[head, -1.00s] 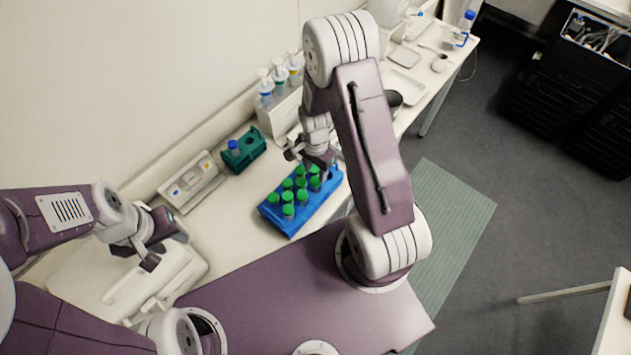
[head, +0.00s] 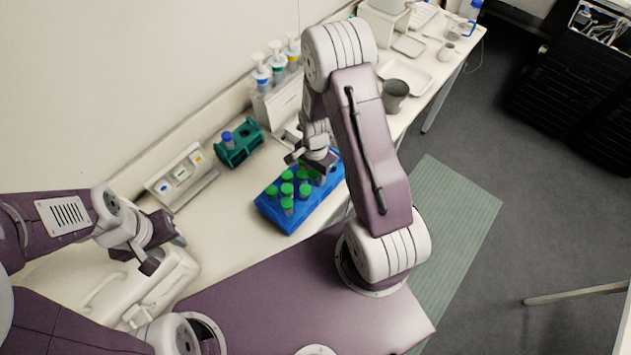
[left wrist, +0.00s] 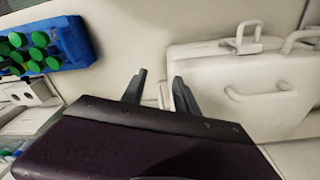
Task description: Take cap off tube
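Several tubes with green caps (head: 287,189) stand in a blue rack (head: 272,212) on the bench; they also show at the upper left of the left wrist view (left wrist: 36,54). My right gripper (head: 308,164) is over the far end of the rack, close to the caps there. Its fingertips are partly hidden, so I cannot tell whether it is open or holds a cap. My left gripper (head: 156,256) is open and empty, left of the rack; its two fingers stand apart in the left wrist view (left wrist: 156,86).
A green rack (head: 238,151) with a blue-capped tube (head: 228,138) stands behind the blue rack. A panel with coloured labels (head: 181,178) and pump bottles (head: 262,73) line the wall. A white case-like device (head: 130,290) lies below my left gripper. A grey cup (head: 395,95) stands farther right.

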